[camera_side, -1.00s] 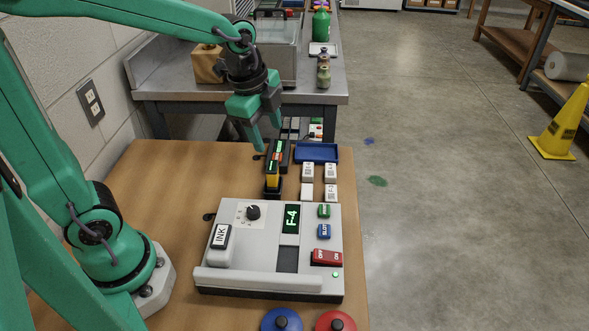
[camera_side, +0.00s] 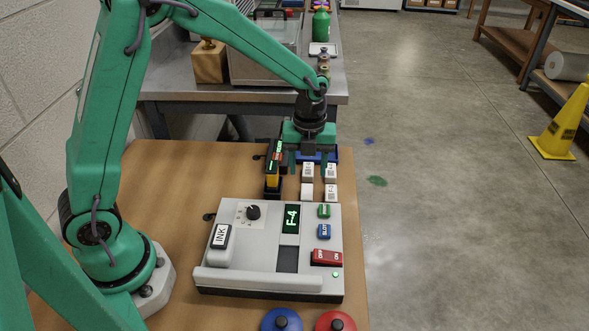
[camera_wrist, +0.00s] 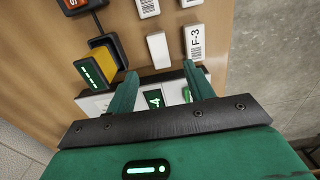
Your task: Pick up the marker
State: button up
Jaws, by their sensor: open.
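No pen-shaped marker can be made out with certainty. White blocks stand in two rows on the wooden table: two barcoded blocks (camera_side: 331,171) at the back and two blocks (camera_side: 306,191) nearer the machine. In the wrist view a plain white block (camera_wrist: 158,50) and a barcoded block reading F-3 (camera_wrist: 194,40) lie just beyond my fingertips. My gripper (camera_side: 303,170) is over the block area, open and empty, its fingers (camera_wrist: 160,76) pointing down. A yellow block (camera_side: 272,181) sits in a black holder left of it; it also shows in the wrist view (camera_wrist: 103,61).
A grey machine (camera_side: 215,277) with an F-4 display (camera_side: 291,218) and an INK block (camera_side: 221,236) stands in front. Blue (camera_side: 282,321) and red (camera_side: 336,322) knobs are at the front.

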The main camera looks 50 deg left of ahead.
aim_at(307, 192)
jog(key=shift+f, duration=0.15)
jog(key=shift+f, duration=3.75)
jog(key=shift+c, duration=0.4)
jog(key=c, duration=1)
